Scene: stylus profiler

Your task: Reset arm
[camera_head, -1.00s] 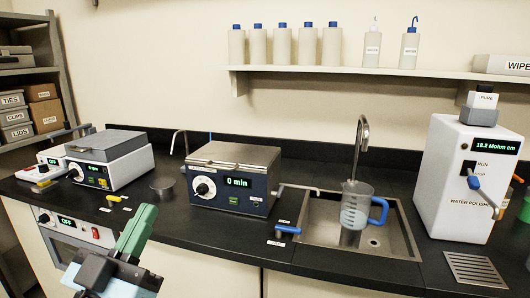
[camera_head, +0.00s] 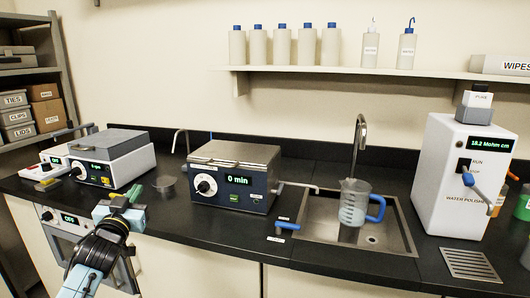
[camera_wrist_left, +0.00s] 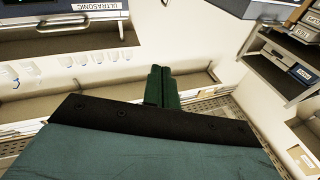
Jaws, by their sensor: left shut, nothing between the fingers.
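My left gripper (camera_head: 130,197) shows at the lower left of the head view, at the front edge of the black counter. Its short green fingers are shut with nothing between them. They point away from me toward the counter, in front of the grey-lidded white instrument (camera_head: 112,158). I cannot tell whether they touch the counter. In the left wrist view the green fingers (camera_wrist_left: 162,88) are together and empty, with pale cabinet fronts and shelving beyond. My right gripper is not in view.
A blue box (camera_head: 232,178) reading 0 min stands mid-counter. Right of it are a sink (camera_head: 397,222) with a blue-handled jug (camera_head: 353,203) and a white water polisher (camera_head: 462,172). A wall shelf (camera_head: 300,69) holds several bottles. A grey rack (camera_head: 66,75) stands far left.

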